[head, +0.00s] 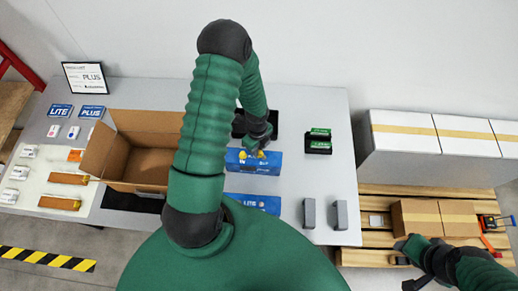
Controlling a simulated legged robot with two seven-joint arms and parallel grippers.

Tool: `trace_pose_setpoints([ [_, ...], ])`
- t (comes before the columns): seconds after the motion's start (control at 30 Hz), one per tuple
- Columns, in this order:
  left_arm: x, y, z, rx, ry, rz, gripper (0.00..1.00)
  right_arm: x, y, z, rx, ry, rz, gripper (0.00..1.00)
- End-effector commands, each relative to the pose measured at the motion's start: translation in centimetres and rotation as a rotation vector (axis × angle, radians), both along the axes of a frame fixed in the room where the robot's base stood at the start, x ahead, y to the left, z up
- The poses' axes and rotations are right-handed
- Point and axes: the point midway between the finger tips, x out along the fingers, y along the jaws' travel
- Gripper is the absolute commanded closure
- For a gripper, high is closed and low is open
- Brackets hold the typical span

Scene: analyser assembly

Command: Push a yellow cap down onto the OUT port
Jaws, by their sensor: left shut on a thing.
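A blue unit (235,166) lies on the grey table, under my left gripper. Two small yellow caps show at its top edge, a left cap (242,155) and a right cap (261,154). My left gripper (259,151) points down and is shut on the right cap, at the unit's top. The OUT port is too small to make out, and whether the cap is seated cannot be told. My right gripper (404,272) is at the lower right, away from the table, with its fingers apart and empty.
An open cardboard box (150,160) stands left of the unit. A second blue LITE unit (262,203) lies in front. Two grey blocks (325,215) and green-topped dark items (319,141) are to the right. White boxes (425,140) stand on a pallet.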

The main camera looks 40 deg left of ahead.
Motion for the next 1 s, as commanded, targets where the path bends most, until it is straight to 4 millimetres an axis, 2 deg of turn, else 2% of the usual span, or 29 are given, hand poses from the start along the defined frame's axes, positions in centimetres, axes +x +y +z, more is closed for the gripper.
trace_pose_setpoints([
  [1.0, 0.2, -2.1, 0.6, 0.001, -0.001, -0.003, 1.0, 0.0, 0.0, 0.2, 0.0, 0.0, 0.0, 0.58],
])
